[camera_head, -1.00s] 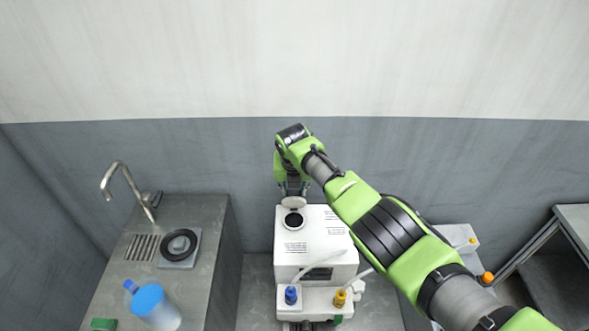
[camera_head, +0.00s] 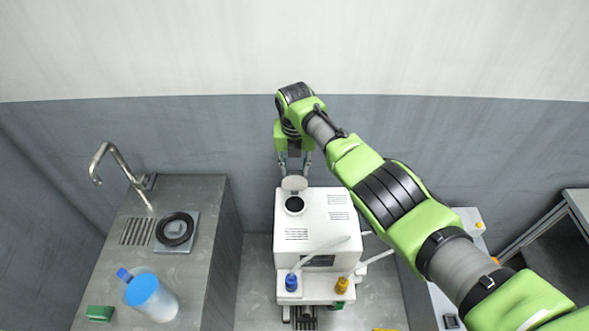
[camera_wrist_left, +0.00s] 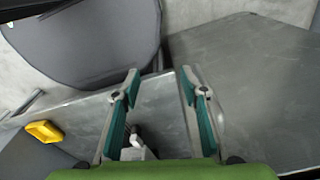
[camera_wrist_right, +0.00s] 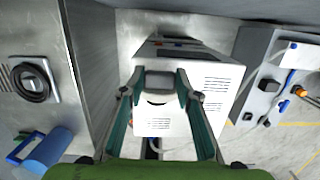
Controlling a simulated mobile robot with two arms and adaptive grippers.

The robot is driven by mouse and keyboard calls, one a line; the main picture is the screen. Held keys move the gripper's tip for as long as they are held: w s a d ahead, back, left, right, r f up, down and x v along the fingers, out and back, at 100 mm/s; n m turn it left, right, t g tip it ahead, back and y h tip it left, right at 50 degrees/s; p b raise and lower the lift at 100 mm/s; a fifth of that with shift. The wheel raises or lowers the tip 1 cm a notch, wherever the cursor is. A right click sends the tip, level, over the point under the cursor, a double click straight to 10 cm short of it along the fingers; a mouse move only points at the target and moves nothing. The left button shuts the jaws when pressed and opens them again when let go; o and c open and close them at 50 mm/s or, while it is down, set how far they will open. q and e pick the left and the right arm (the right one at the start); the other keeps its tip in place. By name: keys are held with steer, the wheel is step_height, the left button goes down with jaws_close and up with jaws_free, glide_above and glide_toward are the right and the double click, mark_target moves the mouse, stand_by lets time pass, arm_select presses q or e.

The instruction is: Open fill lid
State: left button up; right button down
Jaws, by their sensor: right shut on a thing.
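The fill lid (camera_head: 294,184) is a small pale round flap on top of the white machine (camera_head: 340,215). It stands raised at the back edge of the dark round fill opening (camera_head: 294,205). My right gripper (camera_head: 294,172) reaches down from behind and is shut on the lid. In the right wrist view the lid (camera_wrist_right: 158,82) sits between the fingertips, and only a dark arc of the opening shows below it. My left gripper (camera_wrist_left: 160,78) is open and empty in the left wrist view, apart from the machine; it is not in the head view.
A counter (camera_head: 215,250) at left holds a tap (camera_head: 112,160), a black ring (camera_head: 175,230) and a blue-topped jug (camera_head: 150,298). Blue (camera_head: 291,283) and yellow (camera_head: 341,285) caps are on the machine's front. My right arm passes over the right side.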

steer(key=shift+w+d+f+g+b, duration=0.15)
steer(key=shift+w+g+b, duration=0.65)
steer(key=shift+b, duration=7.3)
steer(key=shift+s, duration=0.2)
steer(key=c, duration=1.6)
jaws_free()
steer(key=shift+o, duration=0.4)
steer(key=shift+s, duration=0.3)
steer(key=shift+w, duration=0.2)
